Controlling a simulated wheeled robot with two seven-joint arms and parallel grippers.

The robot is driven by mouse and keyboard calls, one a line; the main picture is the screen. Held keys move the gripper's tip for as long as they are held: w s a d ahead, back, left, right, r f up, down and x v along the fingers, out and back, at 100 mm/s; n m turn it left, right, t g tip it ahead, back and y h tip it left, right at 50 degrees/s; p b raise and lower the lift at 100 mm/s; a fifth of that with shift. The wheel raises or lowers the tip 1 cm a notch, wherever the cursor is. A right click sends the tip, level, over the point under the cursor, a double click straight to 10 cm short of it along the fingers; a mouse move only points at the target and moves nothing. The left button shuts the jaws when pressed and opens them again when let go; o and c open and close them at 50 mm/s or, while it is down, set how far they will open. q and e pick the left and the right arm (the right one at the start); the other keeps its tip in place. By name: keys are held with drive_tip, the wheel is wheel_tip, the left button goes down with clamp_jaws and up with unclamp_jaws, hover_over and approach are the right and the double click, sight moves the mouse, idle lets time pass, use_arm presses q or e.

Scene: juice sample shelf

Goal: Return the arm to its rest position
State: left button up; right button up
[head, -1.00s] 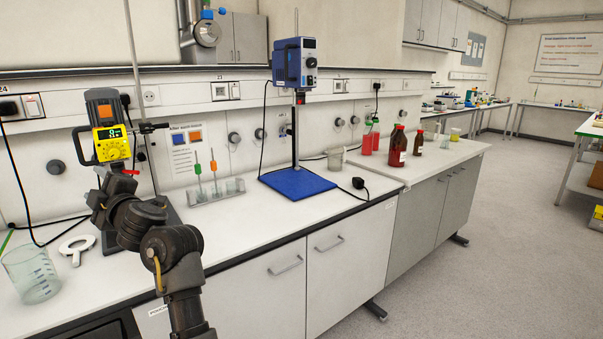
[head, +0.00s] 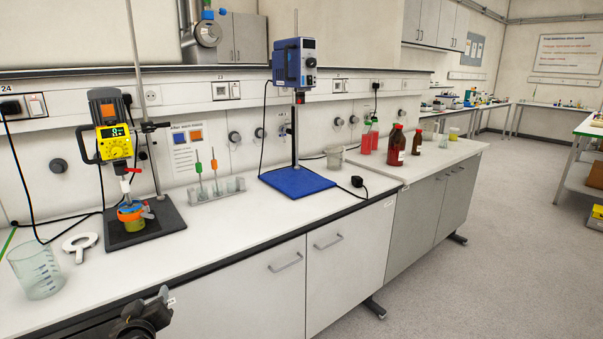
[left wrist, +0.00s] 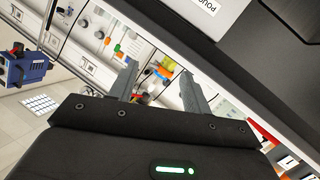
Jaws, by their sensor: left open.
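My left gripper (head: 150,305) is low at the bottom edge of the head view, in front of the bench front and only partly in frame. In the left wrist view its two grey fingers (left wrist: 158,90) stand apart with nothing held between them. The bench and the stirrers show tilted beyond them. My right gripper is in neither view.
The white bench (head: 222,228) runs along the wall. The floor (head: 455,285) at right is clear.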

use_arm(q)
drive_tip(key=s+d+f+m+g+h, duration=0.2)
drive_tip(key=s+d+f+m+g, duration=0.1)
drive_tip(key=s+f, duration=0.4)
drive_tip(key=s+d+f+m+g+h, duration=0.2)
drive_tip(key=s+d+f+m, duration=0.15)
drive_tip(key=s+f, duration=0.4)
drive_tip(key=s+d+f+m+g+h, duration=0.1)
drive_tip(key=s+d+f+m+g, duration=0.2)
drive_tip(key=s, duration=0.7)
drive_tip(key=s+d+f+m+g, duration=0.1)
drive_tip(key=s+f+g, duration=0.25)
drive_tip(key=s, duration=0.65)
wheel_tip(320, 180, down, 27)
drive_tip(key=s+g, duration=0.1)
drive_tip(key=s, duration=0.1)
drive_tip(key=s+a+f+g, duration=0.1)
drive_tip(key=s+a+f, duration=0.3)
drive_tip(key=s+f, duration=0.9)
drive_tip(key=shift+s+a+f+p, duration=0.2)
drive_tip(key=shift+s+f+p, duration=0.2)
drive_tip(key=shift+s, duration=0.55)
